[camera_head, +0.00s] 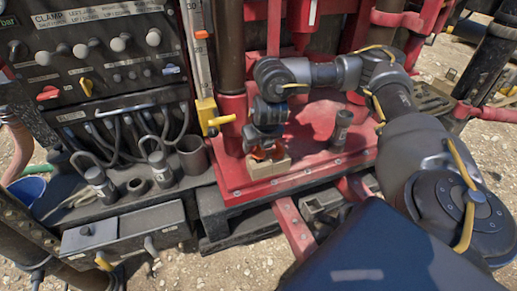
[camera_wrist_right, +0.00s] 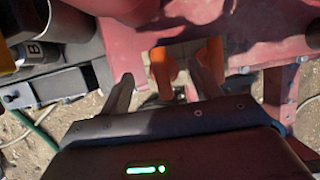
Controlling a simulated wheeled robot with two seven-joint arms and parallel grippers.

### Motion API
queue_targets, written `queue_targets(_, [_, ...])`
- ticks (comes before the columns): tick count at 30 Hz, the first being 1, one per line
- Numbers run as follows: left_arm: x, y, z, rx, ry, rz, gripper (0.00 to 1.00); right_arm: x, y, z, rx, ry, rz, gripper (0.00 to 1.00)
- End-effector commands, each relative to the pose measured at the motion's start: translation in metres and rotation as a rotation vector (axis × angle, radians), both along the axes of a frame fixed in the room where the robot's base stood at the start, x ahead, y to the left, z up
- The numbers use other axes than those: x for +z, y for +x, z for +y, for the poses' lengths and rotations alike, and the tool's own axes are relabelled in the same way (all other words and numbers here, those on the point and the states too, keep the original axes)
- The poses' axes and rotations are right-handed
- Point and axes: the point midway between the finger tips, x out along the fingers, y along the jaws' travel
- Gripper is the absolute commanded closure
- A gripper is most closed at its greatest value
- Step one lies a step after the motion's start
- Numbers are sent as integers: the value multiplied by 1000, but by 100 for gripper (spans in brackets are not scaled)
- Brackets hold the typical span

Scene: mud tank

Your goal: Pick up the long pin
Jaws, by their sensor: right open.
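My right gripper (camera_head: 266,147) points down just above a tan block (camera_head: 282,166) on the front edge of the red deck. In the right wrist view its two grey fingers (camera_wrist_right: 162,84) are spread apart. Two orange pieces (camera_wrist_right: 163,72) show near the fingers, at the tan block (camera_wrist_right: 180,54). One orange piece lies between the fingers, the other just beyond the right finger (camera_wrist_right: 213,60). I cannot tell if either belongs to the long pin; no full pin shape shows. In the head view the gripper hides most of the orange. My left gripper is out of view.
A grey cylinder (camera_head: 342,130) stands on the red deck (camera_head: 237,182) to the right. A control panel (camera_head: 95,50) with hoses and several canisters fills the left. A red post rises behind.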

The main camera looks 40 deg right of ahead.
Motion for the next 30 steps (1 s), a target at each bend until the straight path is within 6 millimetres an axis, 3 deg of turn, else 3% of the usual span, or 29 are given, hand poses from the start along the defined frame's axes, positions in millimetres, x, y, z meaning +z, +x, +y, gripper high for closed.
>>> queue_targets(1, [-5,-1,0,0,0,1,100,-12,0,-2,-4,1,6,37])
queue_targets(6, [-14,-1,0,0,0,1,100,-33,8,-6,-3,1,5,37])
queue_targets(17, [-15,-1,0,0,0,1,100,-39,13,-7,0,-1,1,37])
queue_targets(27, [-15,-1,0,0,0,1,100,-39,12,-7,0,-1,1,80])
queue_targets(30, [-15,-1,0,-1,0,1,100,-38,13,-7,0,-1,1,88])
